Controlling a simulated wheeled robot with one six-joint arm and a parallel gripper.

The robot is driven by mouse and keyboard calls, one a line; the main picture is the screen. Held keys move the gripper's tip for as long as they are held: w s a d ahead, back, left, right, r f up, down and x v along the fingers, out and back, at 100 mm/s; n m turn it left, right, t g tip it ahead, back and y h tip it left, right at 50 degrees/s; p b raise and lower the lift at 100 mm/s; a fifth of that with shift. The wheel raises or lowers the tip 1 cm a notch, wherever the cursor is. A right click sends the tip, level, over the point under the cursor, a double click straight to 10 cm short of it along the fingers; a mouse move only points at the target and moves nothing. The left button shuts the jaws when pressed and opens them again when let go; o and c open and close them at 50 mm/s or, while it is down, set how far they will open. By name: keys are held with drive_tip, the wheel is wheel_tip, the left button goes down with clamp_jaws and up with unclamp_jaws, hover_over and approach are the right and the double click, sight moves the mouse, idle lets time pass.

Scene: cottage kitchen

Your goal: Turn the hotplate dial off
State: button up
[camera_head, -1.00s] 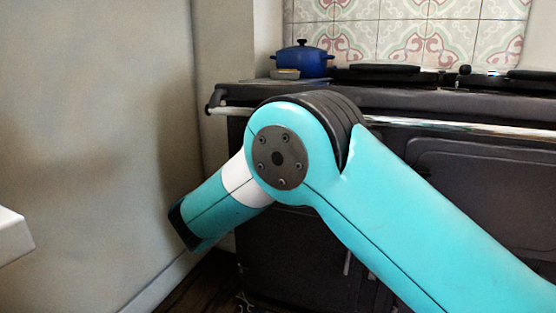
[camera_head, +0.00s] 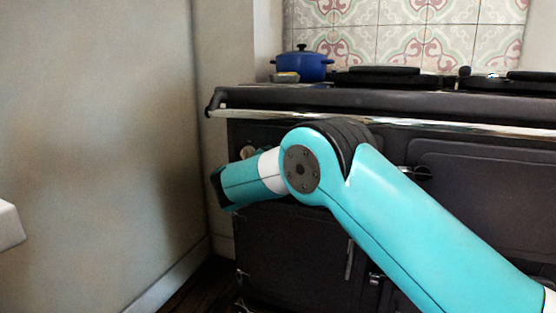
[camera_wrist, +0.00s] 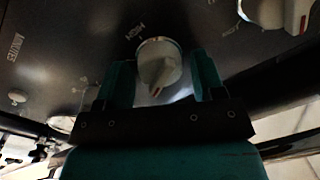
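A cream dial (camera_wrist: 157,62) with a red-tipped pointer sits on the dark range panel in the wrist view. Its pointer aims down in the picture, and printed lettering, perhaps "HIGH", is above left of it. My gripper (camera_wrist: 162,64) is open, with one teal finger on each side of this dial; I cannot tell whether they touch it. A second cream dial (camera_wrist: 278,12) with a red mark is at the upper right, clear of the fingers. Which one is the hotplate dial cannot be read.
The dark range (camera_head: 300,245) has a chrome rail (camera_head: 400,123) along its front. A blue pot (camera_head: 303,65) stands on top at the left, beside dark hotplate lids (camera_head: 385,76). A plain wall (camera_head: 100,130) is close on the left. A small knob (camera_wrist: 17,97) is left on the panel.

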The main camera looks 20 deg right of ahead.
drive_tip(key=c, duration=0.7)
drive_tip(key=shift+n+p, duration=0.4)
drive_tip(key=n+p, duration=0.2)
drive_tip(key=n, duration=0.1)
drive_tip(key=n+p, duration=0.1)
drive_tip(key=p, duration=0.1)
drive_tip(key=shift+a+r+n, duration=0.1)
drive_tip(key=shift+r+n, duration=0.15)
drive_tip(key=shift+n, duration=0.15)
drive_tip(key=n+p, duration=0.3)
drive_tip(key=n, duration=0.1)
drive_tip(key=shift+w+f+g, duration=0.1)
drive_tip(key=shift+g, duration=0.2)
drive_tip(key=shift+f+n+p, duration=0.1)
drive_tip(key=shift+n+p, duration=0.85)
drive_tip(key=shift+n, duration=0.05)
drive_tip(key=shift+a, duration=0.1)
drive_tip(key=o, duration=0.9)
